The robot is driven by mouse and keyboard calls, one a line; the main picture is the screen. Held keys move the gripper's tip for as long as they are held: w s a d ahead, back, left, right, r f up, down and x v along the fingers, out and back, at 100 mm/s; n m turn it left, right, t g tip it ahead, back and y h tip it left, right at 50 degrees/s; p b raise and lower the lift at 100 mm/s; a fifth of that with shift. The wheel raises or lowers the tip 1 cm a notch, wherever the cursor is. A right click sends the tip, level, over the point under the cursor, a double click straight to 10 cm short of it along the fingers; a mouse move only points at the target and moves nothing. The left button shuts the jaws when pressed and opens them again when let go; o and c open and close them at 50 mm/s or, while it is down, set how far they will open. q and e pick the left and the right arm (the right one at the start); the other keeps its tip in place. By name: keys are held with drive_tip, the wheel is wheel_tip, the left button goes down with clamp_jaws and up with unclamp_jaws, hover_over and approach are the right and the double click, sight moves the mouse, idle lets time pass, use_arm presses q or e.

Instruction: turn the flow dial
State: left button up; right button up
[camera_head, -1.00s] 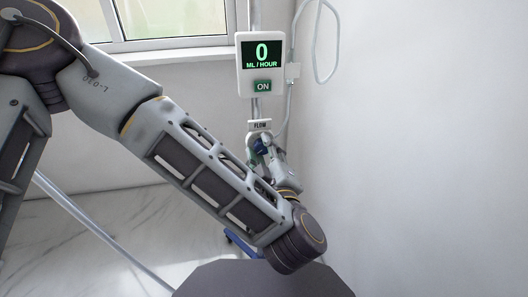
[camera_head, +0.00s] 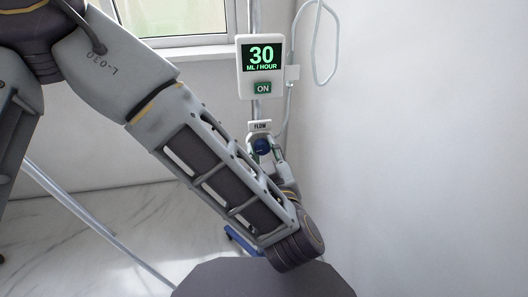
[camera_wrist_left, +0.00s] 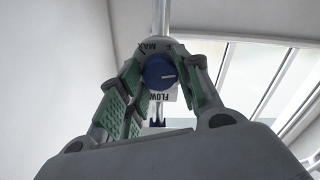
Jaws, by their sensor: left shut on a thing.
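The blue flow dial (camera_head: 261,147) sits on its white mount below the FLOW label (camera_head: 260,127), on the pole under the pump. In the left wrist view the dial (camera_wrist_left: 159,72) is round, with a pale mark on its face, and the words FLOW and MAX appear upside down around it. My left gripper (camera_head: 263,151) is shut on the dial; its green-padded fingers (camera_wrist_left: 158,80) lie on either side of it. The pump display (camera_head: 262,56) reads 30 ML / HOUR, above a green ON button (camera_head: 263,88). My right gripper is not in view.
The metal pole (camera_head: 256,108) runs up through the pump, with a clear looped tube (camera_head: 315,60) to its right. A white wall stands close on the right, a window (camera_head: 170,18) at upper left. A blue base part (camera_head: 240,240) shows low behind my arm.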

use_arm(q)
drive_tip(key=o, duration=1.1)
drive_tip(key=shift+c, duration=0.2)
drive_tip(key=s+d, duration=0.2)
drive_tip(key=s, duration=0.9)
drive_tip(key=shift+s+d, duration=0.15)
drive_tip(key=shift+s, duration=0.25)
